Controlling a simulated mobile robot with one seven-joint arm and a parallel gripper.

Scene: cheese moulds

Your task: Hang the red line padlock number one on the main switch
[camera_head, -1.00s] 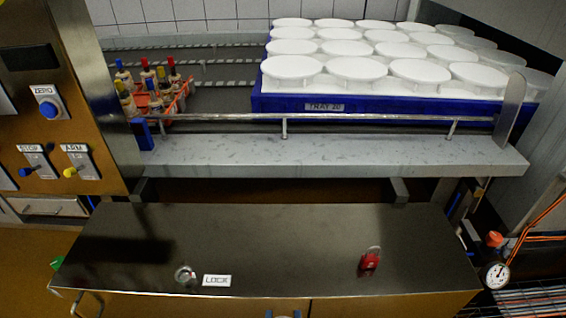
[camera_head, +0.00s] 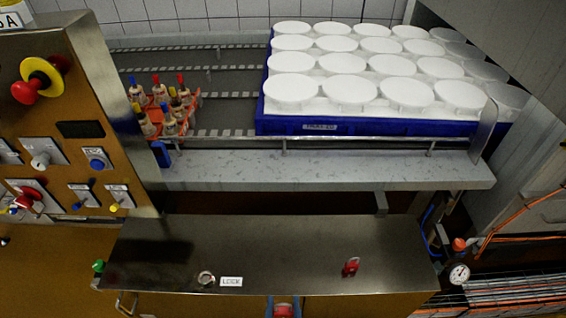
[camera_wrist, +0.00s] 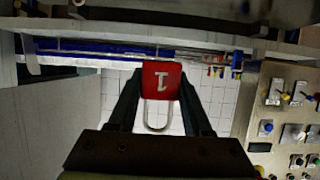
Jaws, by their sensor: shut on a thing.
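My gripper (camera_wrist: 162,92) is shut on a red padlock (camera_wrist: 162,76) in the wrist view. The padlock's face carries a white 1, upside down in the picture, and its pale shackle points toward the wrist. In the head view my gripper (camera_head: 283,300) shows at the bottom edge with the red padlock (camera_head: 283,310) between blue fingers. The control panel at the left has a red knob on a yellow disc (camera_head: 38,80) and a red handle on a pale plate (camera_head: 28,196). Their labels are unreadable, so I cannot tell which is the main switch.
Another red padlock (camera_head: 351,268) lies on the dark metal cabinet top (camera_head: 270,245), near a LOCK label (camera_head: 231,281) and a round fitting (camera_head: 206,278). A blue tray (camera_head: 380,128) of white moulds and an orange rack of bottles (camera_head: 195,104) stand behind a grey ledge (camera_head: 320,170).

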